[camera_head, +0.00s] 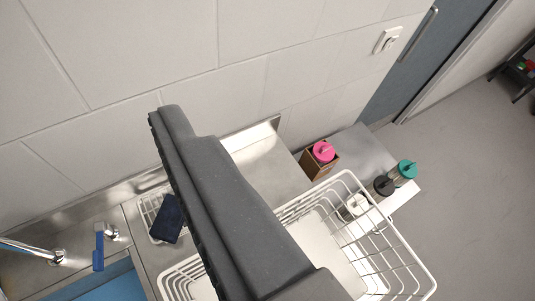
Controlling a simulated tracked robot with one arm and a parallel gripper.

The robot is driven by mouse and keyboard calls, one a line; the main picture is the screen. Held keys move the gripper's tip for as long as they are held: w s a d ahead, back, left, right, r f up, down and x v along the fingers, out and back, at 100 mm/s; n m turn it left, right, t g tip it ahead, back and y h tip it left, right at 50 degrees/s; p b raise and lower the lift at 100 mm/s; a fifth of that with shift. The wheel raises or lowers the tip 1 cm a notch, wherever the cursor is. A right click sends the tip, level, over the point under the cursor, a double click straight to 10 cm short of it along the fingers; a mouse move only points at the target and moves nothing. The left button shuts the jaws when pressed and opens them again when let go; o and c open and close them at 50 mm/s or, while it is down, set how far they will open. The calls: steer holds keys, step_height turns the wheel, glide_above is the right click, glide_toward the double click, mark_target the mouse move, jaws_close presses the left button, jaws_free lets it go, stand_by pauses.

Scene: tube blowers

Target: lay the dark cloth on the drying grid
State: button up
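The dark cloth (167,218) is a small navy piece lying on a small white wire grid (149,205) beside the sink. It covers the grid's lower middle and right part, and some bars show around it. My gripper (170,115) is the large dark grey shape running from the bottom right up to the upper left. It passes in front of the counter and hides whatever lies right of the cloth. No cloth shows at its tip. Its two fingers cannot be told apart clearly.
A large white wire rack (405,252) stands at the lower right. A pink-lidded bottle in a wooden box (320,162) and teal-lidded (405,170) and dark-lidded (383,187) bottles stand beyond it. A tap (30,249) and blue sink (117,289) are lower left. A tiled wall runs behind.

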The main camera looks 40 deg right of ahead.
steer(key=s+r+n+t, duration=0.1)
steer(key=s+r, duration=0.3)
steer(key=s, duration=0.1)
steer(key=shift+s+t, duration=0.3)
steer(key=shift+t, duration=0.1)
steer(key=shift+f, duration=0.1)
step_height(320, 180, down, 4)
steer(key=b, duration=0.4)
steer(key=shift+f, duration=0.25)
